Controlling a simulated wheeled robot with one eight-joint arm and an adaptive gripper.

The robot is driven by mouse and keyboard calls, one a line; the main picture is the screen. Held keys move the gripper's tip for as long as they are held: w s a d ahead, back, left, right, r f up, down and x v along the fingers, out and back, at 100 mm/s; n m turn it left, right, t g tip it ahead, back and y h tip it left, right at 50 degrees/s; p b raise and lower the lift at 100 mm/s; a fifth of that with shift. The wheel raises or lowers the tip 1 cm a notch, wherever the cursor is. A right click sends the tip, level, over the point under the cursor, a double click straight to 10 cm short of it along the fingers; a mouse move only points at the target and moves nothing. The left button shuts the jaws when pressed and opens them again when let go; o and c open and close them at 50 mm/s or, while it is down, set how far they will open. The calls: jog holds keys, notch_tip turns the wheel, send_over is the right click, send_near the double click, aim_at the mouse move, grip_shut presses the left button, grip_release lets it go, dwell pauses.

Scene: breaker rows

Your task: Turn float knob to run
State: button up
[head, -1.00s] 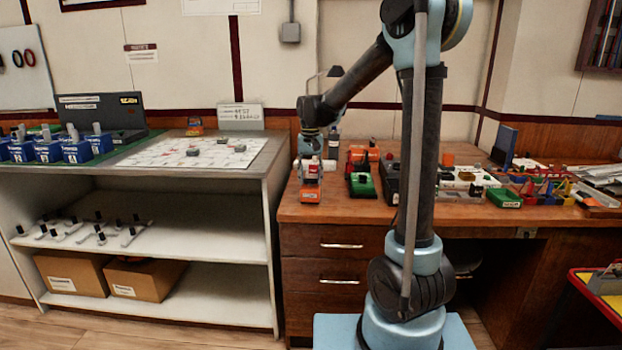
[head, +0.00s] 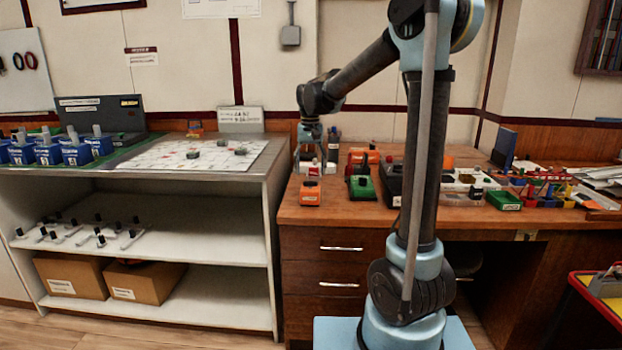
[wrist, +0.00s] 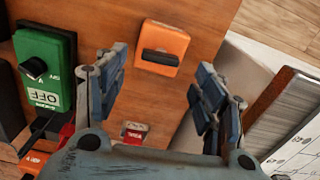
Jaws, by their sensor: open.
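An orange box (wrist: 162,48) with a black bar knob (wrist: 160,57) lies ahead of my fingertips in the wrist view. The knob lies crosswise in the picture; no label on this box is readable. In the head view the orange box (head: 311,193) sits near the desk's front left edge. A green box (wrist: 46,75) with a round black knob and an OFF label is to its left in the wrist view; it also shows in the head view (head: 362,187). I cannot tell which knob is named float. My gripper (wrist: 158,88) is open and empty, apart from both boxes.
A small red block with a white label (wrist: 134,132) shows between and below my fingers. Another orange box (wrist: 36,164) is at lower left. The desk (head: 330,213) holds more devices to the right. A shelf unit (head: 185,255) stands left of it.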

notch_tip(320, 180, up, 7)
jog(key=shift+r, duration=0.15)
dwell(0.4)
